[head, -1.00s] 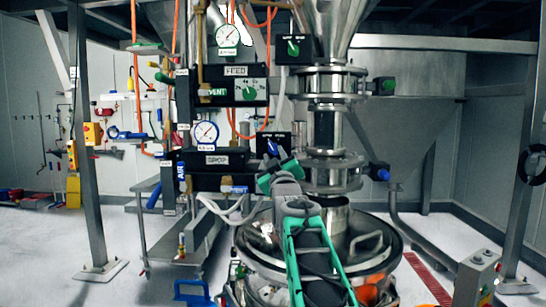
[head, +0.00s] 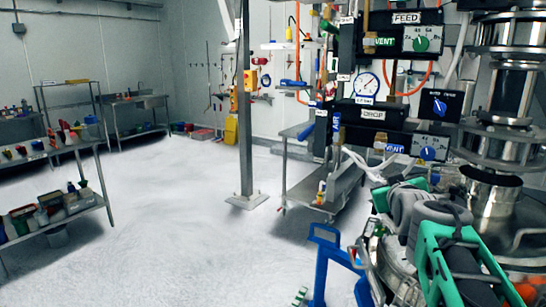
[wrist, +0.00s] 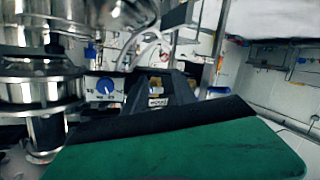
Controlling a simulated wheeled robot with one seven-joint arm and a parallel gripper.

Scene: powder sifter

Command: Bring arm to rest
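My arm (head: 440,245), green and grey, is folded at the lower right of the head view, in front of the steel sifter (head: 495,190). In the wrist view, my gripper (wrist: 160,76) shows as two dark fingers beyond a broad green part of mine. The fingers stand apart and I see nothing held between them. The black DROP panel (head: 375,122) with its label and gauge is behind the gripper. Its label also shows between the fingers in the wrist view (wrist: 157,102).
A blue frame (head: 322,260) stands low in front of the sifter. A grey post (head: 245,120) rises from the floor at the middle. Shelves with bottles (head: 55,150) stand at the left. The white floor (head: 170,240) between is clear.

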